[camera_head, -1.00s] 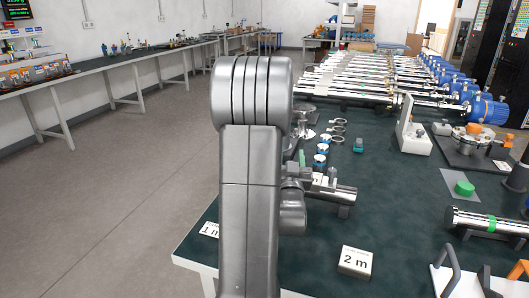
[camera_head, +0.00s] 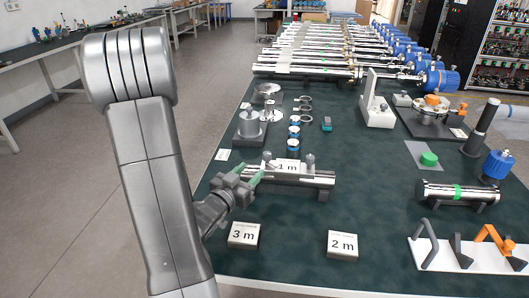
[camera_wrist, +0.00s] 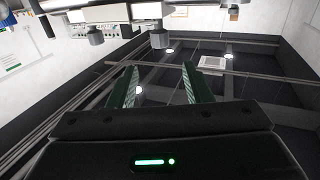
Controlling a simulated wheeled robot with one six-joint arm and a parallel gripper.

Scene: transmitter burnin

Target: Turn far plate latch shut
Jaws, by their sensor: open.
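In the head view a silver tube (camera_head: 318,178) lies on a stand on the dark green table. It bears a white plate marked "1 m" (camera_head: 288,167) with an upright knob at each side, a left knob (camera_head: 267,157) and a right knob (camera_head: 310,160). I cannot tell which knob is the far plate latch, or its angle. My gripper (camera_head: 247,173) is at the left end of the tube, its green fingers apart and empty. In the wrist view my gripper (camera_wrist: 161,68) is open, with a metal knob (camera_wrist: 160,38) beyond the fingertips.
Blocks marked "3 m" (camera_head: 243,237) and "2 m" (camera_head: 342,246) sit at the table's front. A grey cylinder on a base (camera_head: 249,124) and blue-capped pieces (camera_head: 294,132) stand behind the tube. A white rack (camera_head: 480,255) is at front right.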

